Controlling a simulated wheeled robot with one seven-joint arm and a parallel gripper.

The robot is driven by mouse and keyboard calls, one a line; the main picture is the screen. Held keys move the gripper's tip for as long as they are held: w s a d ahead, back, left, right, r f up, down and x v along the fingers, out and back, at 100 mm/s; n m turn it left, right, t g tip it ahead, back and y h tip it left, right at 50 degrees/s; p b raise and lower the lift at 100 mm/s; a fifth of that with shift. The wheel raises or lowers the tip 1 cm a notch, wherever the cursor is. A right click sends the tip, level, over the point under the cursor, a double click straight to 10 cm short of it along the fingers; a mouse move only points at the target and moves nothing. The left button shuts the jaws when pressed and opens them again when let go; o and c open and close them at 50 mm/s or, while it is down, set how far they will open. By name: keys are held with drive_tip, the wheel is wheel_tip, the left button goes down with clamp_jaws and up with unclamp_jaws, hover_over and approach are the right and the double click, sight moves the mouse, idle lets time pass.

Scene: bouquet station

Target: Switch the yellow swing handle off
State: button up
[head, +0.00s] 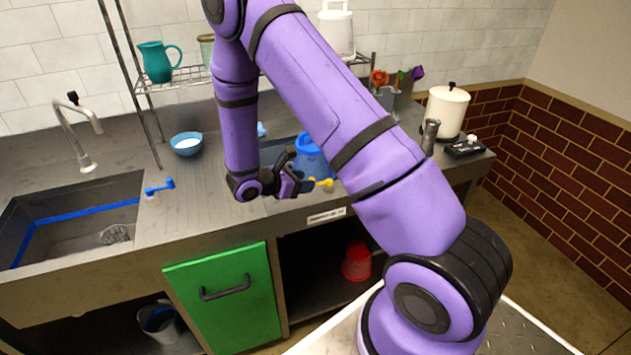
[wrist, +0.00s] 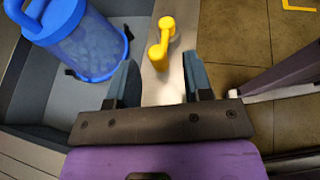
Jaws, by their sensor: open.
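The yellow swing handle (head: 322,183) is on the counter's front edge strip, and its right part shows beside my gripper in the head view. In the wrist view the handle (wrist: 161,44) stands ahead of my gripper, with a knob at the top and an arm bending down. My gripper (head: 300,181) is close to the handle on its left side in the head view. In the wrist view my gripper (wrist: 160,85) is open, and the handle lies beyond the fingertips, roughly between their lines. I see no contact there. My forearm hides part of the counter in the head view.
A blue lidded container (head: 312,155) stands just behind my gripper; it is at the left in the wrist view (wrist: 90,50). A blue swing handle (head: 160,186) is by the sink (head: 75,225). A green cabinet door (head: 226,300) is below the counter.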

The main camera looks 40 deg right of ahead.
drive_tip(key=shift+x, duration=2.7)
drive_tip(key=shift+c, duration=0.2)
